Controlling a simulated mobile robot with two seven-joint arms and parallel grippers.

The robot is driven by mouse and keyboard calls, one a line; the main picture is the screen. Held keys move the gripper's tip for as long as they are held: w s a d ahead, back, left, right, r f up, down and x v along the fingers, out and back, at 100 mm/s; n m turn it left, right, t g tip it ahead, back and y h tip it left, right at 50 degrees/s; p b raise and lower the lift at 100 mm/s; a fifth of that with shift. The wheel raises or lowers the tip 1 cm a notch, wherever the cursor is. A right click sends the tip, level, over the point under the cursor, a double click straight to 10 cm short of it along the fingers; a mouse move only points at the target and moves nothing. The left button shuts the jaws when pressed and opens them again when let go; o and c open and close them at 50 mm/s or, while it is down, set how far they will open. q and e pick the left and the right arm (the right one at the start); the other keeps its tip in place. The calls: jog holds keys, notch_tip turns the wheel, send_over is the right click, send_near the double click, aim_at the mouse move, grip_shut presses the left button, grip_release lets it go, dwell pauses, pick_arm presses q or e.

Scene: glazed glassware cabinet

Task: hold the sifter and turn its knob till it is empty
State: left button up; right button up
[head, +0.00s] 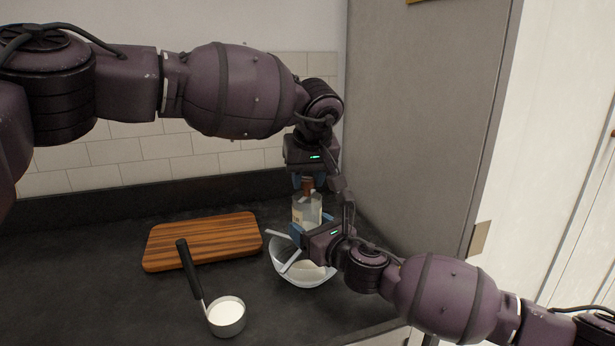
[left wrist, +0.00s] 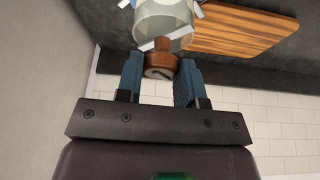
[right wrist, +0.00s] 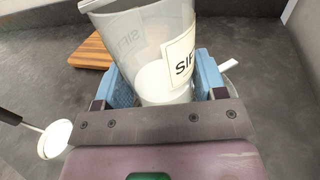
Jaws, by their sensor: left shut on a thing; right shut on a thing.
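The sifter (head: 306,212) is a clear container with a pale label, held above a glass bowl (head: 288,277) with white powder in it. My right gripper (right wrist: 163,80) is shut around the sifter's body (right wrist: 128,38), whose label shows "SIF"; white powder shows through its lower part. The sifter's brown wooden knob (head: 307,186) is on its top. My left gripper (left wrist: 158,76) is above the sifter, its blue fingers shut on the knob (left wrist: 160,62). My right arm hides part of the bowl in the head view.
A striped wooden board (head: 205,241) lies on the dark counter to the left. A black-handled measuring cup (head: 226,320) with white contents stands at the front. A tall grey panel (head: 425,120) rises close on the right. The front left counter is clear.

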pick_arm(q)
jog(key=shift+n, duration=0.4)
jog(key=n+y, duration=0.1)
jog(key=n, duration=0.1)
jog(key=n+g, duration=0.1)
jog(key=n, duration=0.1)
jog(key=shift+d+n+y, duration=0.1)
jog(key=shift+n+y, duration=0.3)
jog(key=n+g, duration=0.1)
jog(key=n, duration=0.1)
jog(key=n+y, duration=0.1)
jog(key=n, duration=0.2)
jog(key=shift+w+g, duration=0.1)
jog(key=shift+g, duration=0.3)
jog(key=n+g, duration=0.1)
jog(key=n, duration=0.2)
jog(key=n+g, duration=0.1)
jog(key=n, duration=0.1)
jog(key=shift+w+d+n, duration=0.1)
jog(key=shift+n, duration=0.3)
jog(key=n+g, duration=0.2)
jog(key=n, duration=0.3)
jog(key=shift+n, duration=0.4)
jog(key=o, duration=0.9)
